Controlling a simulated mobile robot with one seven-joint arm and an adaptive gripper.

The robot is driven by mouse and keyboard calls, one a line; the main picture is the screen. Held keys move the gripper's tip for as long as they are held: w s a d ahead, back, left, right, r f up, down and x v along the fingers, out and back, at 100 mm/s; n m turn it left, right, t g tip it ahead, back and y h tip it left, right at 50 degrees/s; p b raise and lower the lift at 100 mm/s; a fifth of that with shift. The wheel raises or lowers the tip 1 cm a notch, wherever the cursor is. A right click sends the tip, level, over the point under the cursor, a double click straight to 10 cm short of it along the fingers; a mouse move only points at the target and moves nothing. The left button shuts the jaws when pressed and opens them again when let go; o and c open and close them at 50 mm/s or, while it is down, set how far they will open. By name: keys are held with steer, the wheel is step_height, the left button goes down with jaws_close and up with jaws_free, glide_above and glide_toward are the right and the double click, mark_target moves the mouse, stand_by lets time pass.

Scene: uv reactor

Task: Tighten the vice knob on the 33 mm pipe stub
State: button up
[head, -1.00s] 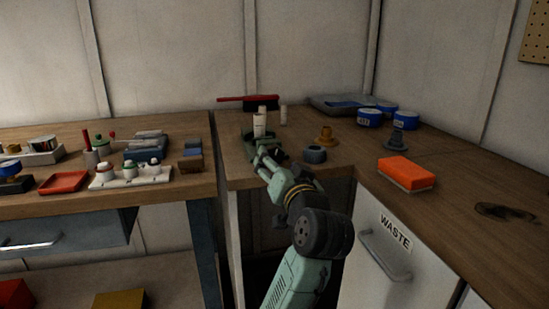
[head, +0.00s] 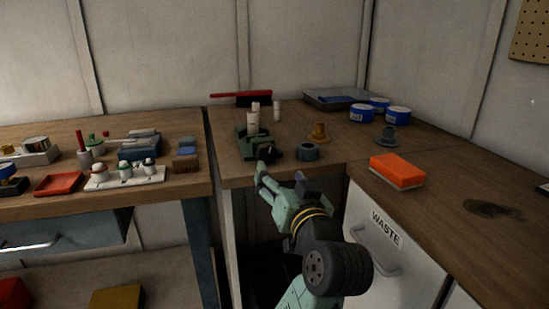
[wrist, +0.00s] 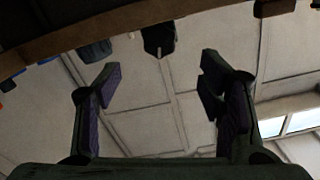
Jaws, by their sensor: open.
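The green vice (head: 245,148) stands near the front edge of the wooden worktop in the head view. White pipe pieces (head: 252,124) stand at it; which is the 33 mm stub I cannot tell. A dark round part, perhaps the knob (head: 275,154), shows at its front right. My gripper (head: 262,172) is just in front of and below the vice, small and partly hidden by my arm. In the wrist view my gripper (wrist: 158,85) is open, with nothing between its fingers. A dark shape (wrist: 158,38) lies beyond the fingertips there; I cannot tell what it is.
A red brush (head: 240,95) lies behind. The worktop's wooden edge crosses the wrist view (wrist: 110,25).

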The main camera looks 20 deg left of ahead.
mark_target(269, 155)
steer(key=shift+n, duration=0.8)
steer(key=p+x, duration=0.2)
steer(key=x, duration=0.8)
steer(key=shift+w+a+r, duration=0.1)
steer(key=shift+w+a, duration=0.15)
steer(key=shift+w, duration=0.05)
steer(key=shift+c, duration=0.4)
steer(key=c, duration=1.1)
